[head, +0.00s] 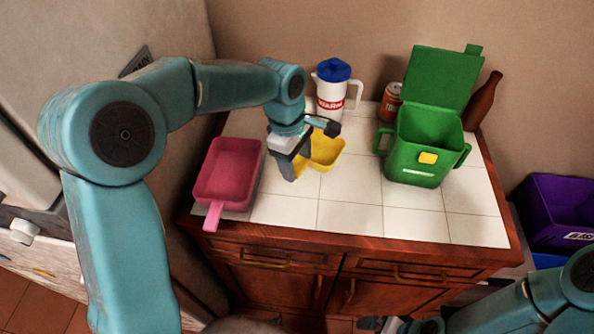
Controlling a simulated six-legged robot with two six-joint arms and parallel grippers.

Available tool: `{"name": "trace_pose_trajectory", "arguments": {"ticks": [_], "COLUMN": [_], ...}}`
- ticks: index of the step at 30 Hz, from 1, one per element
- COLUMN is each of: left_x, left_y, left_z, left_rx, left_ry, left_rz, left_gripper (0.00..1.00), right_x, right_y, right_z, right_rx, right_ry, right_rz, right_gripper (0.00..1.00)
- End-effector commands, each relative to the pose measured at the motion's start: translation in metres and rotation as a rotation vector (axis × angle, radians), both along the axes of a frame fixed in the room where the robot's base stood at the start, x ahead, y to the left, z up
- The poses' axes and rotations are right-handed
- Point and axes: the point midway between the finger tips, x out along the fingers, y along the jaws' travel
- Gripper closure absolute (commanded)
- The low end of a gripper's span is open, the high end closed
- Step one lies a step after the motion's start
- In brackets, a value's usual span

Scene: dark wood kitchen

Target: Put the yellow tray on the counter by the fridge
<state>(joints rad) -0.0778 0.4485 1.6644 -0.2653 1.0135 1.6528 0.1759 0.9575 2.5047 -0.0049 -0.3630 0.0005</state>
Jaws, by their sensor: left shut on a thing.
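The yellow tray (325,151) is over the white-tiled counter (350,217), partly hidden behind my left gripper. My left gripper (291,171) is shut on the near left side of the tray. I cannot tell whether the tray rests on the tiles or is held just above them. The fridge (165,32) is the pale surface at the left. At the lower right, part of my right arm shows, and its gripper cannot be made out clearly.
A pink pan (228,174) lies left of the tray. A white jug with a blue lid (333,95), a can (390,101), an open green bin (424,143) and a brown bottle (482,102) stand along the back and right. The front middle tiles are clear. A purple crate (556,208) is right of the counter.

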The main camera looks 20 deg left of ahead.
Motion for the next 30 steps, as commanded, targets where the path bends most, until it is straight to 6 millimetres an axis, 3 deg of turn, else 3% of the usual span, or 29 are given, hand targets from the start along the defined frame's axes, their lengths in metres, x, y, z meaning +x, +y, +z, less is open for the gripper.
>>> {"name": "trace_pose_trajectory", "arguments": {"ticks": [9, 20, 21, 22, 30], "left_x": [0.0, 0.0, 0.0, 0.0, 0.0], "left_y": [0.0, 0.0, 0.0, 0.0, 0.0], "left_z": [-0.042, -0.047, -0.046, -0.046, -0.045], "left_rx": [0.0, 0.0, 0.0, 0.0, 0.0], "left_ry": [0.001, -0.001, -0.001, -0.001, -0.001], "left_rz": [0.0, -0.001, -0.001, -0.001, -0.001], "left_gripper": [0.7, 0.7, 0.24, 0.14, 0.11], "right_x": [0.0, 0.0, 0.0, 0.0, 0.0], "right_y": [0.0, 0.0, 0.0, 0.0, 0.0], "right_z": [0.001, -0.003, -0.001, -0.001, -0.001], "right_rx": [0.0, 0.0, 0.0, 0.0, 0.0], "right_ry": [0.0, 0.0, 0.0, 0.0, 0.0], "right_rz": [0.0, 0.0, 0.0, 0.0, 0.0], "right_gripper": [0.0, 0.0, 0.0, 0.0, 0.0]}}
